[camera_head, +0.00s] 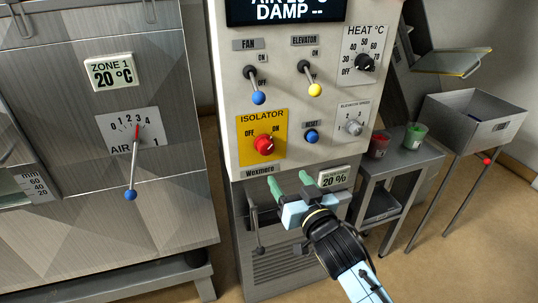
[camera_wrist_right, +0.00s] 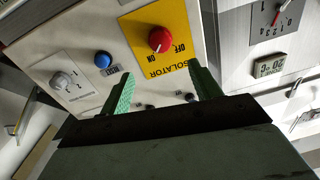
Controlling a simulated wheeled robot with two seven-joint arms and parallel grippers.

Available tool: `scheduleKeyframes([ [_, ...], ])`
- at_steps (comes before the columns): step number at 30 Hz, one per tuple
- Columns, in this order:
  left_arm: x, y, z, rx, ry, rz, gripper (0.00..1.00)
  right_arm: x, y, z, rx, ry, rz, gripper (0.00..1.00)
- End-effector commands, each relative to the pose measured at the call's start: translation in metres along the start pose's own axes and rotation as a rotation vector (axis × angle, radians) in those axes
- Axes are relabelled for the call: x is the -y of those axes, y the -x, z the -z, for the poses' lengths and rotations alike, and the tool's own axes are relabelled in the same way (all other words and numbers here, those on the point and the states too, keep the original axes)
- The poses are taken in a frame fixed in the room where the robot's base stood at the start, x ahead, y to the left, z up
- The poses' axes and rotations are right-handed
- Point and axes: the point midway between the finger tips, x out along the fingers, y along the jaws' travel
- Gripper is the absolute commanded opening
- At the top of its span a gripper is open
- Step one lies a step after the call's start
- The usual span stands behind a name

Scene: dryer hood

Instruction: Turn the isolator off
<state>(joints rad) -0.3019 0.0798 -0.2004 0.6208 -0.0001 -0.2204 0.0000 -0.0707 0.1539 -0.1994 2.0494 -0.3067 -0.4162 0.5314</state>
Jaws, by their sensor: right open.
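The isolator is a red round knob (camera_head: 264,145) on a yellow plate (camera_head: 245,156) marked OFF on the left and ON on the right. Its white pointer mark is on the side toward ON. The knob also shows in the right wrist view (camera_wrist_right: 161,39), with the picture turned round. My right gripper (camera_head: 289,180) has green fingers, is open and empty, and is below and slightly right of the knob, apart from it. In the right wrist view, the open fingers (camera_wrist_right: 160,75) point toward the yellow plate. My left gripper is not in view.
A blue reset button (camera_head: 312,136) and an elevator speed knob (camera_head: 354,126) are right of the isolator. Fan (camera_head: 258,97) and elevator (camera_head: 315,89) levers stand out above. A side table (camera_head: 405,160) holds red and green cups. A zone cabinet (camera_head: 60,220) is at left.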

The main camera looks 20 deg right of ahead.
Motion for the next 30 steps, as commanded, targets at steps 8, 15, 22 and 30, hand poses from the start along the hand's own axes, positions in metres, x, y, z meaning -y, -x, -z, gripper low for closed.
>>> scheduleKeyframes([
  [8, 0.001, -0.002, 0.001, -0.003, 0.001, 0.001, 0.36, 0.001, -0.037, 0.003, -0.007, 0.001, 0.001, 0.63],
  [15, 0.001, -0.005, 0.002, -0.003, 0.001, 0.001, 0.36, 0.001, -0.084, 0.003, -0.006, 0.001, 0.002, 0.63],
  [22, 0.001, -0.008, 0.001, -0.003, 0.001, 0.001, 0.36, 0.001, -0.118, 0.003, -0.005, 0.0, 0.002, 0.63],
  [30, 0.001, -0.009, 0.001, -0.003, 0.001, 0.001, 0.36, 0.001, -0.132, 0.002, -0.004, 0.0, 0.002, 0.63],
])
